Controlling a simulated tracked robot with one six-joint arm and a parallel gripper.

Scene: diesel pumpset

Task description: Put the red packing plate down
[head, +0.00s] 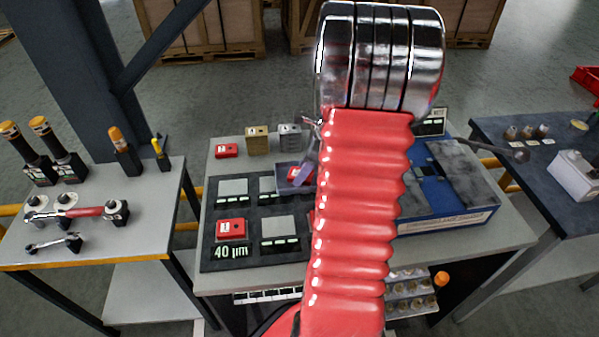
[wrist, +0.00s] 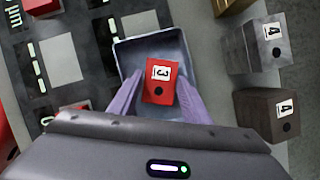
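The red packing plate (wrist: 160,82) bears a white label with a 3 and a dark round mark. It is between the two purple fingertips of my gripper (wrist: 160,88), which meet its sides. A shallow grey tray (wrist: 128,54) lies beneath and around it in the wrist view; I cannot tell whether the plate touches its floor. In the head view the plate (head: 295,174) shows as a small red patch beside my gripper (head: 305,173), in the tray on the middle bench. My red-sleeved arm hides part of the mat.
A brass-coloured block (head: 257,140) and a grey block (head: 290,137) stand behind.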

